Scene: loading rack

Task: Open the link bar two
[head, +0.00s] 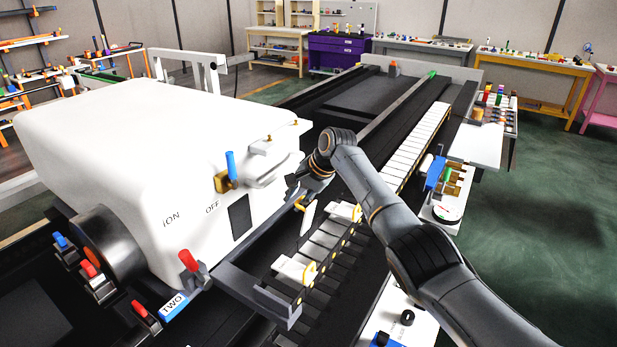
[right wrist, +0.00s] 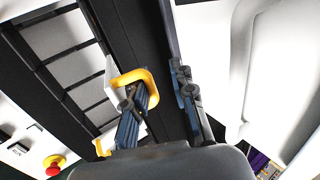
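My right gripper (head: 302,192) is at the right side of the white machine, above the conveyor. In the right wrist view its two fingers (right wrist: 160,105) are apart. A yellow handle (right wrist: 152,82) on a white plate overlaps the left finger; I cannot tell whether that finger passes through the loop. The head view shows a yellow handle (head: 299,203) and white plate (head: 308,217) just below the gripper. The blue TWO label (head: 172,306) is at the machine's lower front, beside a red-handled lever (head: 189,262) and a grey bar (head: 245,290). My left gripper is not in view.
The white machine (head: 150,150) with ION and OFF marks fills the left. A side bench with a dial (head: 446,212) is to the right. Open green floor lies farther right.

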